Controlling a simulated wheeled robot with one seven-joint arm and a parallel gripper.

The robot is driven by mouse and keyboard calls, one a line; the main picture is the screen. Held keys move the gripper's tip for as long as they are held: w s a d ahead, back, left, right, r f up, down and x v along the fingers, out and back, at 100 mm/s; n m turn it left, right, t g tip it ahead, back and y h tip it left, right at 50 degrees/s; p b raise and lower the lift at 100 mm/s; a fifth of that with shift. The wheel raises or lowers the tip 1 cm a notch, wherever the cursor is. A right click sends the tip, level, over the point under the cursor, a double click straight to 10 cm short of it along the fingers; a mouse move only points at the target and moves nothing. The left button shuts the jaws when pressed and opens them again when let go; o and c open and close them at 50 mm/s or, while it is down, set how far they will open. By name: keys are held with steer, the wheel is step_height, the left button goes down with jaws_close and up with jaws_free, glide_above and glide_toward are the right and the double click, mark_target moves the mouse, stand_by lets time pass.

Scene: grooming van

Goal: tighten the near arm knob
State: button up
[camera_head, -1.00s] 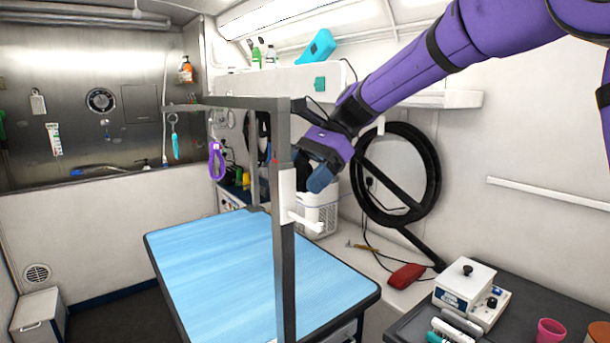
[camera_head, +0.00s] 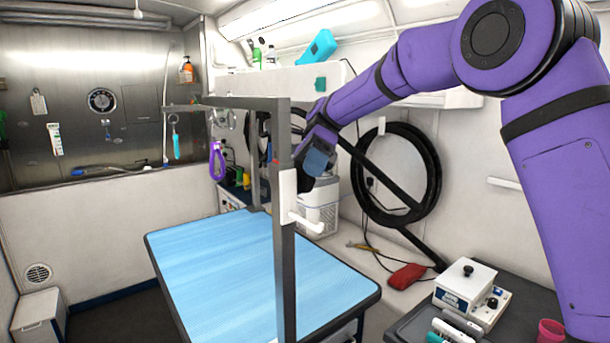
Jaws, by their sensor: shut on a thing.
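The near upright (camera_head: 284,262) of the grey grooming arm stands at the near edge of the blue table (camera_head: 205,258). A white bracket (camera_head: 287,200) with a white side handle (camera_head: 308,224) is on this upright. My gripper (camera_head: 306,181) is just right of the upright, above the handle, with its fingers pointing down and left. It is shut on the near arm knob, which the fingers and gripper body hide. I cannot see how far the knob is turned.
A black hose coil (camera_head: 432,178) hangs on the right wall. A red pouch (camera_head: 407,276) and a white control box (camera_head: 465,287) lie at lower right. The tabletop is clear.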

steer(key=shift+g, duration=0.4)
steer(key=o, duration=0.9)
steer(key=shift+w, duration=0.1)
steer(key=shift+v, duration=3.65)
steer(key=shift+r, duration=0.1)
